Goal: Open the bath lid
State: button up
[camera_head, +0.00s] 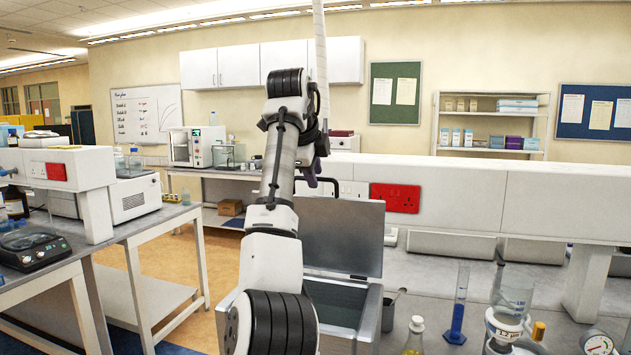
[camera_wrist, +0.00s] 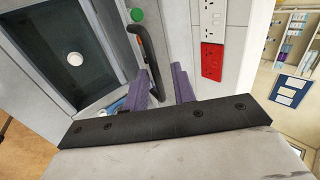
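The bath (camera_head: 368,322) stands on the bench with its grey lid (camera_head: 342,238) raised, close to upright, at its back edge. The open basin (camera_wrist: 75,55) shows at the left of the wrist view. The lid's black curved handle (camera_wrist: 143,50) is at the lid's upper edge; it also shows in the head view (camera_head: 332,183). My gripper (camera_head: 312,172) is at the top of the lid. In the wrist view its purple fingers (camera_wrist: 164,82) are apart, with the handle's lower end in or near the gap. I cannot tell whether they touch it.
A white service ledge with red sockets (camera_head: 395,198) runs behind the lid. The left bench holds a black hotplate (camera_head: 32,245).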

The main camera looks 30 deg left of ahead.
jog(key=v, duration=1.1)
jog(key=shift+r, duration=0.15)
